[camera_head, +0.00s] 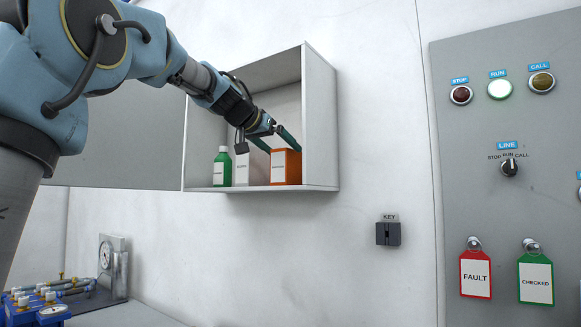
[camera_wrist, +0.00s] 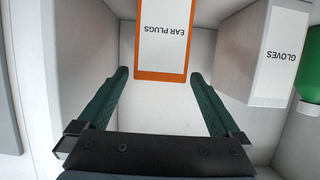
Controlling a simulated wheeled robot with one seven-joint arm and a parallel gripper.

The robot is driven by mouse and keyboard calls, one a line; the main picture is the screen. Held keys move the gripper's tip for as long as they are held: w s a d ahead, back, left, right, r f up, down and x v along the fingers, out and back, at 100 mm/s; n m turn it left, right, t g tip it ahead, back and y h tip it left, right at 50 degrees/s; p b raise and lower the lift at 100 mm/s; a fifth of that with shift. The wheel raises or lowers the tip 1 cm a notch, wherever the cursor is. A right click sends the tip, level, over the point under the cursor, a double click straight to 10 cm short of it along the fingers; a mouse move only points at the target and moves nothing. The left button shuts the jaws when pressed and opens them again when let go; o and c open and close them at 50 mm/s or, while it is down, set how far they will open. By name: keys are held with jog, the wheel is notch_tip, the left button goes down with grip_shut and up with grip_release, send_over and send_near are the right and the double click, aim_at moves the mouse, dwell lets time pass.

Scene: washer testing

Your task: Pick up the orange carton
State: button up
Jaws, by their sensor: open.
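The orange carton (camera_head: 286,168) stands in an open wall cabinet, at the right end of a row. In the wrist view the carton (camera_wrist: 163,40) shows a white label reading "EAR PLUGS". My gripper (camera_head: 279,142) reaches into the cabinet at the carton's height or slightly above. In the wrist view my gripper (camera_wrist: 160,78) is open, with one green finger on each side of the carton's near end. Gaps show between both fingers and the carton, so I see no contact. The carton's back is hidden.
A white gloves box (camera_head: 250,168) stands just left of the carton; it is close to one finger in the wrist view (camera_wrist: 262,55). A green bottle (camera_head: 222,168) is farther left. The cabinet's right wall (camera_head: 320,120) bounds the space. A control panel (camera_head: 510,220) is at right.

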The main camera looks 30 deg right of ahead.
jog(key=p+x, duration=0.2)
jog(key=x, duration=0.2)
jog(key=shift+w+d+f+p, duration=0.15)
jog(key=shift+d+p, duration=0.15)
jog(key=shift+d, duration=0.05)
jog(key=shift+c, duration=0.2)
jog(key=c, duration=1.4)
